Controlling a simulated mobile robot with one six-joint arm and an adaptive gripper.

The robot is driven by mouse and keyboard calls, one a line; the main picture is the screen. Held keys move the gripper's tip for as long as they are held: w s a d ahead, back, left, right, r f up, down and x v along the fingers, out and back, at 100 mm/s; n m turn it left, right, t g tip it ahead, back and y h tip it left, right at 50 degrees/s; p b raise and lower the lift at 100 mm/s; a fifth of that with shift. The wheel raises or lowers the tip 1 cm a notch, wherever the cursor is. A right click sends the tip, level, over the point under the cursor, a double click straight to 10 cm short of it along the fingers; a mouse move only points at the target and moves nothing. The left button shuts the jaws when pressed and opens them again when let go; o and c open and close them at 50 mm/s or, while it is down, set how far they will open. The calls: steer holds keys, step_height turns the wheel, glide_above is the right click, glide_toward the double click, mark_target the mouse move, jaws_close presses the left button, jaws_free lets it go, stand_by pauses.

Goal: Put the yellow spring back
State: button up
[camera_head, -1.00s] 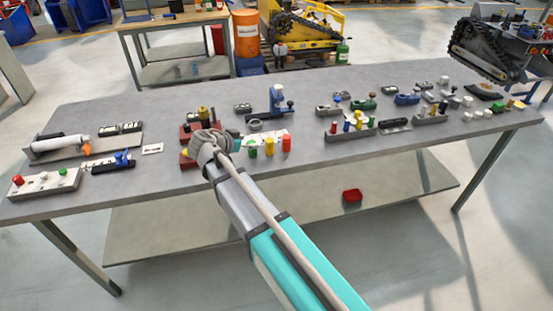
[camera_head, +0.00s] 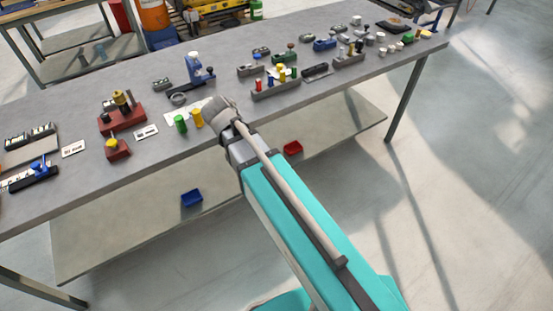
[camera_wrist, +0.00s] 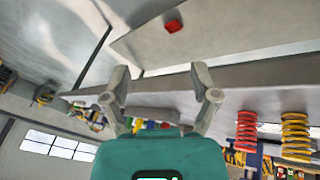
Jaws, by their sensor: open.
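The yellow spring (camera_head: 196,117) stands upright on the bench, on or beside a white sheet, next to a green spring (camera_head: 180,123) in the head view. In the wrist view, which is upside down, the yellow spring (camera_wrist: 295,137) shows as coils at the right edge, beside a red spring (camera_wrist: 246,131). The red spring is hidden behind my arm's end in the head view. My gripper (camera_wrist: 160,74) is open and empty, with both springs off to the right of its fingers.
A grey rack (camera_head: 275,90) with coloured pegs stands right of my wrist. A blue stand (camera_head: 196,74) is behind the springs. Red blocks (camera_head: 121,121) are to the left. A red bin (camera_head: 292,148) and a blue bin (camera_head: 191,198) lie on the lower shelf.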

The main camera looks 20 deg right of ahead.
steer(key=s+d+f+n+g+y, duration=0.2)
steer(key=s+d+n+y, duration=0.1)
steer(key=s+d, duration=0.4)
steer(key=shift+s+d+n+y, duration=0.15)
steer(key=shift+s+n+y, duration=0.25)
steer(key=shift+s+y, duration=0.6)
steer(key=shift+s+r, duration=0.1)
steer(key=shift+s, duration=0.05)
steer(key=shift+r+p, duration=1.4)
